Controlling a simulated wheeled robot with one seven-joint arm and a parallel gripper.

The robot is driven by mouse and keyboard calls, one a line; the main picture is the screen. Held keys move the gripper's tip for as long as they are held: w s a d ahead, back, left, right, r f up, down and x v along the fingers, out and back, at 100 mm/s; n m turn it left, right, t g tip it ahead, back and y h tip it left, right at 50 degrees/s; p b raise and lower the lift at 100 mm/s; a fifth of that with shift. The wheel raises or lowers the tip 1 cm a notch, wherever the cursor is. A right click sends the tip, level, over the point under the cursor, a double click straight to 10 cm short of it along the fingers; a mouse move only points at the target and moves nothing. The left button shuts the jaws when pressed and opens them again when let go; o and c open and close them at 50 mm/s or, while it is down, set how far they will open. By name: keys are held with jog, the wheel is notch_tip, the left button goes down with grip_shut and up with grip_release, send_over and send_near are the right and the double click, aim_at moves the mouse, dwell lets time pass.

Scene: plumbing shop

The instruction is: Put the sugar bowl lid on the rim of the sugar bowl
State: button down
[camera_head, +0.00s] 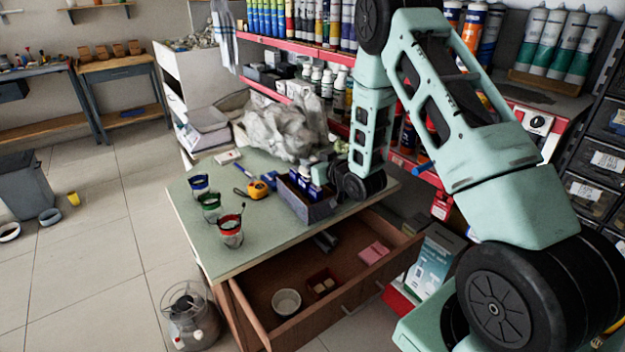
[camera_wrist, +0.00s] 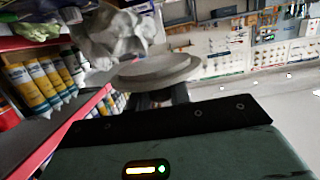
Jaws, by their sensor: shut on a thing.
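My gripper (camera_wrist: 160,97) is shut on a grey, round, shallow disc, which I take to be the sugar bowl lid (camera_wrist: 155,72). The lid is seen nearly edge-on in the wrist view, and the fingers are mostly hidden below it. In the head view my gripper (camera_head: 323,160) is over the back right of the green-topped table, near the crumpled plastic; the lid is hard to make out there. A round whitish bowl, likely the sugar bowl (camera_head: 287,301), stands open-topped in the pulled-out drawer (camera_head: 258,290), well below and apart from my gripper.
The drawer also holds a small red box (camera_head: 321,284) and a pink pad (camera_head: 374,252). On the green tabletop (camera_head: 240,235) are several cups at the left, a yellow tape measure (camera_head: 258,189) and a dark bin (camera_head: 305,206) of bottles. Crumpled plastic (camera_head: 283,125) and stocked shelves lie behind.

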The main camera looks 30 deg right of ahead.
aim_at(312, 185)
notch_tip(312, 185, down, 4)
jog(key=shift+f, duration=0.25)
jog(key=shift+f+b, duration=0.35)
jog(key=shift+f, duration=0.15)
jog(key=c, duration=1.3)
grip_release()
jog(key=shift+a, duration=0.1)
